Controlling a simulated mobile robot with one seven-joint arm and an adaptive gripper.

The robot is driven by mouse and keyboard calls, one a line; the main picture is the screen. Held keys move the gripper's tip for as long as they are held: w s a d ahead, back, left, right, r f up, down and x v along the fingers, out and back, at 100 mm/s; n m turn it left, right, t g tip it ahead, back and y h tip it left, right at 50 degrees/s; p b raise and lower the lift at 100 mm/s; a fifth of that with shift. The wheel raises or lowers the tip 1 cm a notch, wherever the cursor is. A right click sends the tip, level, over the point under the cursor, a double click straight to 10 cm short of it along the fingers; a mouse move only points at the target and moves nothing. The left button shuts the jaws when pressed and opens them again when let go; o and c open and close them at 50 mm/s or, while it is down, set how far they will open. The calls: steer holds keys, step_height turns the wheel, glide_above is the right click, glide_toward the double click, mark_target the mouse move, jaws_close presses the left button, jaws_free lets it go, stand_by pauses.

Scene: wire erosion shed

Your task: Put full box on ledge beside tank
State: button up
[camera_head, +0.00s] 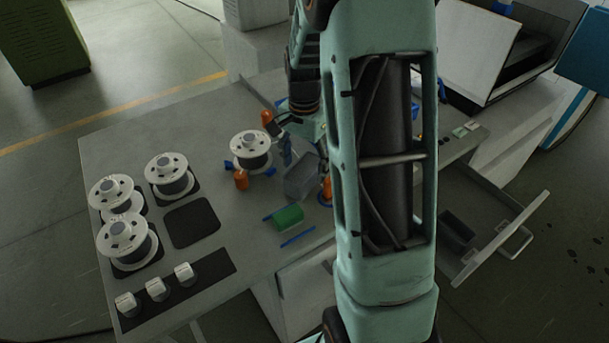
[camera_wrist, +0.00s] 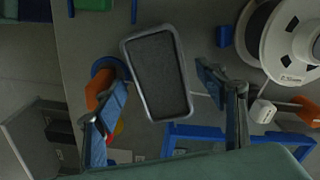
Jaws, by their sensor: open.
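A grey open-topped box (camera_head: 301,180) stands on the bench beside my arm. In the wrist view the box (camera_wrist: 183,98) shows a pale rim and a dark, grainy inside; I cannot tell for sure how full it is. My gripper (camera_wrist: 162,86) is open, with one finger on each side of the near part of the box, and no clear contact shows. In the head view my arm hides much of the gripper. A narrow ledge (camera_head: 476,141) with small labels runs right of my arm, below the white-walled machine tank (camera_head: 475,50).
White wire spools (camera_head: 167,171) and white knobs (camera_head: 157,288) stand at the bench's left. A spool (camera_head: 250,146), orange posts (camera_head: 241,180), a green block (camera_head: 288,216) and blue bars (camera_head: 297,237) surround the box. An open drawer (camera_head: 500,240) juts out at right, holding a dark bin (camera_head: 457,232).

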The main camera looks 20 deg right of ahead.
mark_target(305, 175)
steer(key=shift+w+f, duration=0.1)
steer(key=shift+f, duration=1.15)
steer(key=shift+d, duration=0.1)
steer(key=c, duration=1.7)
jaws_close()
steer(key=shift+r, duration=0.2)
